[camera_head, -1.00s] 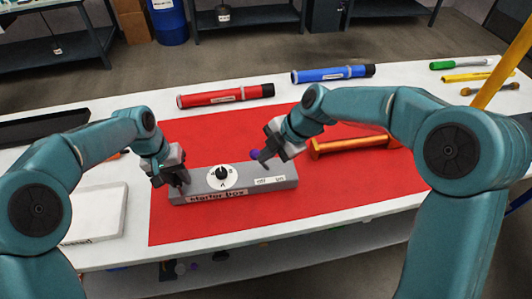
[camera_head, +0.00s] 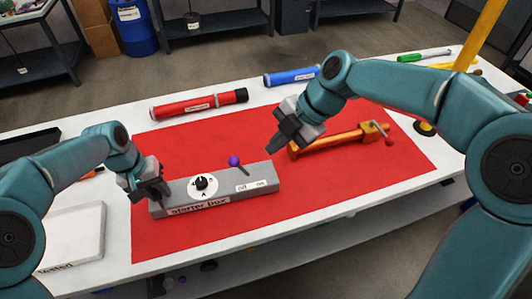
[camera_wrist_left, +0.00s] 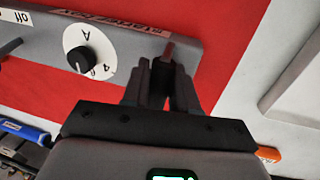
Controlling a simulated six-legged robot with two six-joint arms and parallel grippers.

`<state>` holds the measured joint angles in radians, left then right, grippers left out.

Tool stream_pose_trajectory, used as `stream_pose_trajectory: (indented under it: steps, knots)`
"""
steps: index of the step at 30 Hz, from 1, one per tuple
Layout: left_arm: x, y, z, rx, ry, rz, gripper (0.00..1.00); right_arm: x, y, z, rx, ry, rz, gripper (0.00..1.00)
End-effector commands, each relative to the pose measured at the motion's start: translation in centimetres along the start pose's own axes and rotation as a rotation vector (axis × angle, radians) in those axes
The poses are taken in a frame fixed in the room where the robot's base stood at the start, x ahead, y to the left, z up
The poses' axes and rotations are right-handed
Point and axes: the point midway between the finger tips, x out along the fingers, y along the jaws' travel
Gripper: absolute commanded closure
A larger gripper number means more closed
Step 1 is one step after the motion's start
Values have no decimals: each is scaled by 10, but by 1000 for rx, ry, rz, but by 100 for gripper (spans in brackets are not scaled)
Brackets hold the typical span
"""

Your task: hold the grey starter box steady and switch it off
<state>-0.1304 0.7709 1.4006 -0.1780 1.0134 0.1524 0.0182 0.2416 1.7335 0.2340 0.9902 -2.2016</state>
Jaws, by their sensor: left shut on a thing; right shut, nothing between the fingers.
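The grey starter box (camera_head: 218,201) lies on the red mat (camera_head: 320,180). It has a black dial on a white disc (camera_head: 202,185), off and on labels, and a lever with a purple ball (camera_head: 234,161). The lever leans left, its ball on the off side. My left gripper (camera_head: 152,190) is shut on the box's left end; the left wrist view also shows the fingers (camera_wrist_left: 163,68) at the edge of the box (camera_wrist_left: 122,38). My right gripper (camera_head: 274,149) is shut and empty, above and beyond the box's right end, apart from the lever.
An orange clamp-like tool (camera_head: 335,141) lies just right of my right gripper. A red tube (camera_head: 190,106) and a blue tube (camera_head: 288,77) lie behind the mat. A white tray marked tested (camera_head: 72,236) is at left.

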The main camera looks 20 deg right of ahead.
Motion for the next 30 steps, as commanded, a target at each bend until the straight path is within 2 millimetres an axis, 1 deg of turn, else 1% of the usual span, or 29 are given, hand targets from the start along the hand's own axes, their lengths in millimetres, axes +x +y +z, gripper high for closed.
stream_pose_trajectory:
  steps: [3, 10, 11, 12, 13, 23, 26, 29, 30]
  knots:
    - [-1, 0, 0, 0, 1, 0, 100, -7, 0, 0, 1, -1, 1, 100]
    - [-1, 0, 0, 0, 1, 0, 100, -7, 0, -1, 1, -1, -1, 100]
    - [-1, 0, 0, 0, 1, 0, 66, -7, 0, -1, 1, -1, 0, 100]
    - [-1, 0, 0, 0, 1, 0, 53, -7, 0, -1, 1, -1, 0, 100]
    - [-1, 0, 0, 0, 1, 0, 43, -7, 0, -1, 1, -1, 0, 100]
    - [-3, 0, 0, 0, 2, 0, 43, -7, 0, 0, 0, -1, 0, 100]
    - [-14, 0, -1, 0, 5, 0, 43, -7, 0, 0, 0, -1, 0, 100]
    - [-35, 0, -1, 0, 7, 1, 43, -7, 0, 0, 0, -1, 0, 100]
    - [-45, 0, -1, -1, 6, 1, 43, -7, 0, 0, 0, -1, 0, 100]
